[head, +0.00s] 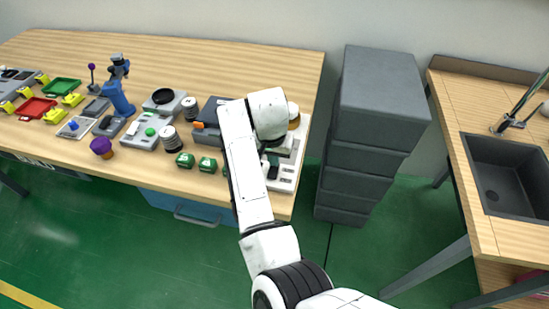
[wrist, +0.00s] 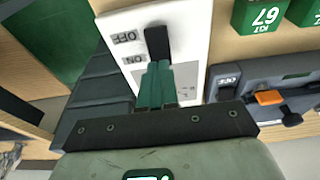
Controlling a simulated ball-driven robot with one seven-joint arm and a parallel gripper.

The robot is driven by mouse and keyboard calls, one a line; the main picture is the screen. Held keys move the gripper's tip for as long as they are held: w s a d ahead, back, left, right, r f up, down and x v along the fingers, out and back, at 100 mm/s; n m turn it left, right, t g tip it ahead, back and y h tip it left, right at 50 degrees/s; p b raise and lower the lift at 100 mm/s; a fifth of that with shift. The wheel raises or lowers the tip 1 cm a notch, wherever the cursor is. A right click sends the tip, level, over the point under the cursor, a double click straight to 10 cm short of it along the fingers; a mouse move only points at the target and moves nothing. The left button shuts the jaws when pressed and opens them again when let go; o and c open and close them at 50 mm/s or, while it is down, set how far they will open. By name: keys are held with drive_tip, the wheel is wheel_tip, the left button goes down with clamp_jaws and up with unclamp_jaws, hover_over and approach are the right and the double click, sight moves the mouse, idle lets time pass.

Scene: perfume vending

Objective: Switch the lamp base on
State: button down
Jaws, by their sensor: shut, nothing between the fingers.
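The lamp base (wrist: 190,30) is a white panel with a black switch (wrist: 157,41) and printed OFF and ON labels beside it. The black switch part shows beside the OFF label and reaches down to about the ON label. My gripper (wrist: 156,68) has its green fingers together, with nothing between them, right at the lower end of the switch. I cannot tell whether they touch it. In the head view the white base (head: 287,182) is at the right end of the table, partly hidden by my arm.
Green kit boxes (head: 207,164) stand left of the base. A grey device (wrist: 262,92) with an orange part (wrist: 269,98) is close beside it. Grey stacked drawers (head: 372,110) stand right of the table. Farther right is a sink (head: 507,170).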

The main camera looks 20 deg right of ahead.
sight(273, 175)
drive_tip(key=shift+x, duration=0.9)
drive_tip(key=shift+w+d+f, duration=0.15)
drive_tip(key=shift+f, duration=0.15)
drive_tip(key=shift+s+a+p, duration=0.55)
drive_tip(key=shift+s+p, duration=0.2)
drive_tip(key=shift+p, duration=0.1)
drive_tip(key=shift+r, duration=0.1)
drive_tip(key=shift+r, duration=0.2)
drive_tip(key=p+v, duration=0.4)
drive_tip(key=shift+r, duration=0.2)
drive_tip(key=b+v, duration=0.2)
drive_tip(key=v, duration=0.7)
